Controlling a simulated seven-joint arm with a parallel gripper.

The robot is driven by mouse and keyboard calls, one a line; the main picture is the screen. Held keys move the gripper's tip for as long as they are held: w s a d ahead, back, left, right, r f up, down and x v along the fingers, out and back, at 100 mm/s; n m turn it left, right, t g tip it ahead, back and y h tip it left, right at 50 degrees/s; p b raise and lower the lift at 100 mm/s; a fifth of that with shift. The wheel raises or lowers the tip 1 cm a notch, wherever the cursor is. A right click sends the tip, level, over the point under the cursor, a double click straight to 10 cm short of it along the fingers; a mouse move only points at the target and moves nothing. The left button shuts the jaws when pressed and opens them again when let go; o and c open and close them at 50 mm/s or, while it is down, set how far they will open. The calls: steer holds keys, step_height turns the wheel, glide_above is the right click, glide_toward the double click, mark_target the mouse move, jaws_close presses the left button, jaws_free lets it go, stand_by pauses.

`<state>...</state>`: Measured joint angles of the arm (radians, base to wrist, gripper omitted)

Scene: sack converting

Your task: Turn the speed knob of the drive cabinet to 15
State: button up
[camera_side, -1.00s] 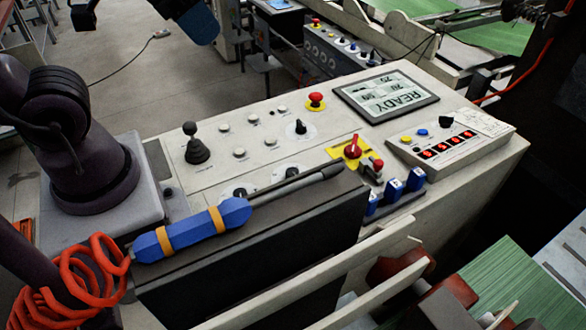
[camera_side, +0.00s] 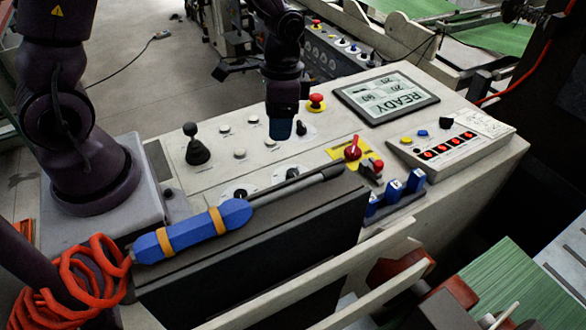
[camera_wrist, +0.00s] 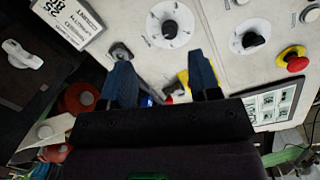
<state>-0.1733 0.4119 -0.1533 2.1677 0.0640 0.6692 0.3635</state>
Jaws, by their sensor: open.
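The drive cabinet (camera_side: 215,165) has a sloping light panel with several dark knobs. One knob (camera_side: 301,128) is right beside my gripper (camera_side: 280,128) in the side view. Two more dials, a left one (camera_side: 240,194) and a right one (camera_side: 292,172), sit near the panel's front edge, partly hidden. I cannot tell which is the speed knob; scale numbers are unreadable. The wrist view shows one black knob on a round white dial (camera_wrist: 170,25) and another (camera_wrist: 251,40). My gripper (camera_wrist: 163,80) is open and empty, its blue fingers apart; neither knob is between them.
A red mushroom button (camera_side: 316,102) and a READY display (camera_side: 386,97) are close to my gripper. A black-knobbed lever (camera_side: 196,145) stands to the left. A red rotary switch (camera_side: 353,148) and blue rockers (camera_side: 393,190) are to the right. A blue-handled tool (camera_side: 195,228) lies in front.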

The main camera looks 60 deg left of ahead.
mark_target(292, 172)
steer(key=f, duration=0.4)
steer(key=w+f+m, duration=0.1)
steer(key=f, duration=0.4)
steer(key=w+f+m+t, duration=0.1)
steer(key=f, duration=0.4)
steer(key=shift+w+d, duration=0.25)
steer(key=shift+d, duration=0.15)
steer(key=c, duration=0.9)
steer(key=shift+c, duration=0.2)
steer(key=shift+n, duration=3)
steer(key=shift+s, duration=0.1)
